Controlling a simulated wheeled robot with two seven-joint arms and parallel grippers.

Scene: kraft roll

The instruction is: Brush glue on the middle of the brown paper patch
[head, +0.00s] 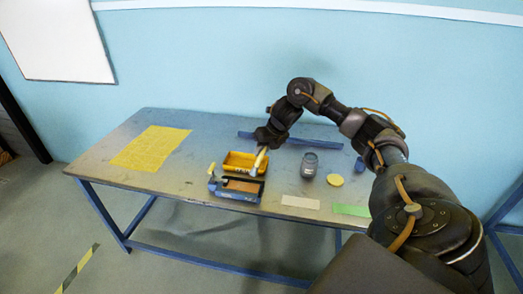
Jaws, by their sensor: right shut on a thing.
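My right gripper (266,140) reaches over the back of the table and is shut on a slim, light-coloured brush (260,160). The brush slants down, its lower end in front of the yellow tray and near the blue-grey holder (233,197). I cannot tell if its tip touches anything. A brown surface (241,186), perhaps the brown paper patch, shows in the holder. A dark glass jar (309,165) stands to the right, with a round yellow lid-like disc (335,180) beside it. My left gripper is not in view.
A yellow tray (238,160) stands just behind the holder. A yellow sheet (150,148) lies at the table's left. A beige strip (300,202) and a green strip (350,209) lie along the front edge. A blue bar (307,140) lies at the back.

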